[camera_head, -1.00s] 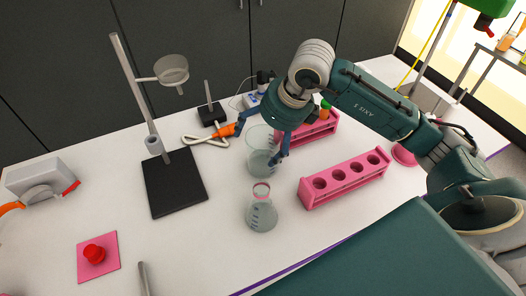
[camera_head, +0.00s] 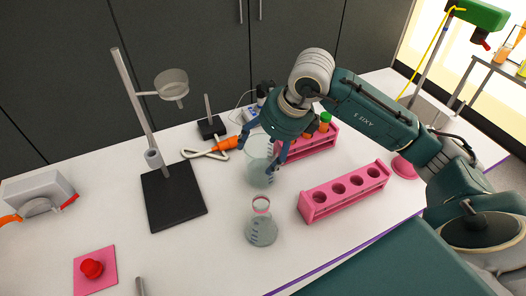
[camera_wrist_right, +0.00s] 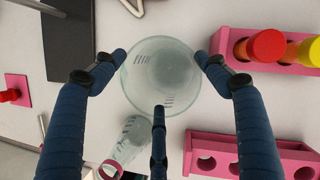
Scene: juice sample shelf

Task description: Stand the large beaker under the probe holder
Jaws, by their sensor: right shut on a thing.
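The large beaker (camera_head: 258,172) is clear, with scale marks, and stands upright on the white table. My right gripper (camera_head: 263,152) reaches down from above and is shut on the beaker, with its dark blue fingers around the glass. In the right wrist view the beaker (camera_wrist_right: 160,75) sits between the fingers of the gripper (camera_wrist_right: 161,72). A tall metal stand has a side arm with a clear cup-shaped holder (camera_head: 172,86), which looks like the probe holder. Its black base plate (camera_head: 173,197) lies left of the beaker, with nothing on it below the holder. My left gripper is not in view.
A conical flask (camera_head: 262,231) stands just in front of the beaker. Pink racks stand to the right (camera_head: 344,191) and behind (camera_head: 310,146). An orange-handled cable (camera_head: 226,143) lies behind, near a small stand (camera_head: 211,127). A red button on a pink pad (camera_head: 93,269) lies front left.

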